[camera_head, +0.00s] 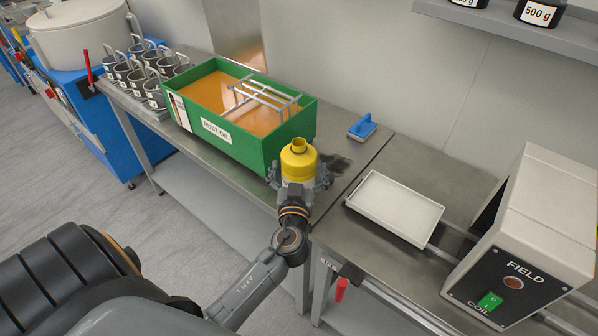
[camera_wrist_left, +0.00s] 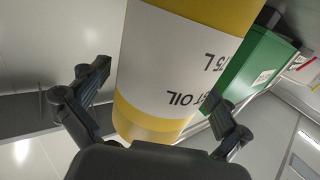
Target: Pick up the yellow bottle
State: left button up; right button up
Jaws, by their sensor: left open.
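The yellow bottle (camera_head: 299,162) stands upright on the metal bench, beside the front right corner of the green tank. Its open neck faces up. My left gripper (camera_head: 299,180) is at the bottle, with one finger on each side of it. In the left wrist view the yellow bottle (camera_wrist_left: 180,70) with its white label fills the middle, between the open fingers of my left gripper (camera_wrist_left: 155,105). A gap shows on the left finger's side; whether the right finger touches the bottle I cannot tell. My right gripper is in neither view.
The green tank (camera_head: 222,143) of orange liquid, labelled as quench oil, stands close behind the bottle. A blue brush (camera_head: 362,127) and a white tray (camera_head: 394,208) lie to the right. A field coil box (camera_head: 535,235) stands far right.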

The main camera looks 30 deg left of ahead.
aim_at(299, 157)
pick_arm(q)
jog(key=shift+c, duration=0.4)
jog(key=c, duration=1.4)
jog(key=shift+r, duration=0.1)
jog(key=c, duration=0.3)
jog(key=shift+r, duration=0.1)
jog(key=shift+r, duration=1.55)
jog(key=s+r, duration=0.1)
jog(key=r, duration=0.1)
jog(key=s+d+r, duration=0.1)
jog(key=s, duration=0.1)
jog(key=s+r, duration=0.1)
jog(key=r, duration=0.1)
jog(key=shift+s+d+r, duration=0.25)
jog(key=shift+s+r, duration=0.1)
jog(key=shift+s+d+r, duration=0.45)
jog(key=shift+s+r, duration=0.2)
jog(key=shift+s, duration=0.75)
jog(key=shift+s+d+r, duration=0.45)
jog(key=shift+s+r, duration=0.25)
jog(key=shift+s, duration=0.75)
jog(key=shift+s+d+r, duration=0.45)
jog(key=shift+s+r, duration=0.2)
jog(key=shift+s, duration=0.75)
